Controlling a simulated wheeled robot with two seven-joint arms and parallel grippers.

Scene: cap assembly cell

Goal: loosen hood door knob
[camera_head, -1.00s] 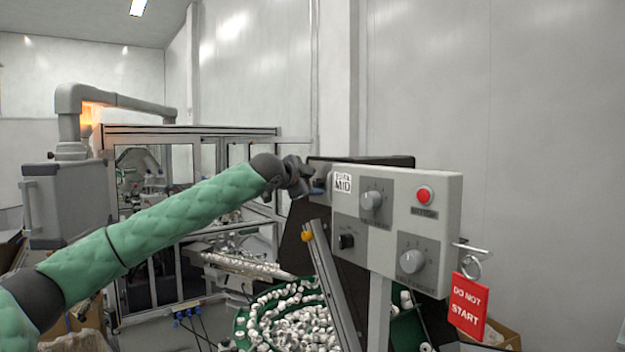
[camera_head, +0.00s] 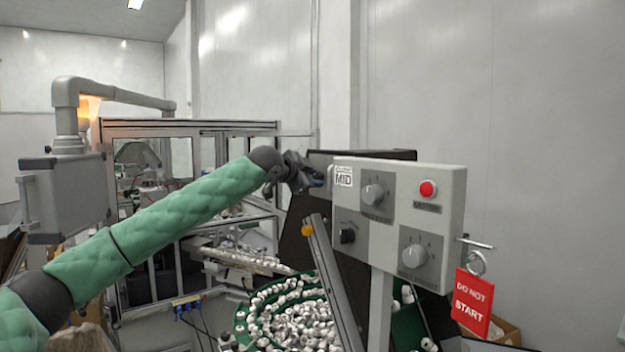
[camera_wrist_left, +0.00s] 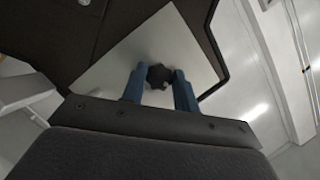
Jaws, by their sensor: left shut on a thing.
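The black lobed hood door knob (camera_wrist_left: 160,76) shows in the left wrist view, on a pale plate (camera_wrist_left: 110,72) set against a dark panel. My left gripper (camera_wrist_left: 160,84) has its two blue fingers on either side of the knob and is shut on it. In the head view my left gripper (camera_head: 316,184) is at the dark hood beside the upper left corner of the control box. The knob cannot be made out there. My right gripper is in neither view.
The grey control box (camera_head: 400,215) with dials and a red button stands just right of my left gripper. A red "DO NOT START" tag (camera_head: 471,303) hangs from it. A green bowl feeder (camera_head: 245,318) full of white caps lies below. A framed machine (camera_head: 190,130) stands behind my arm.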

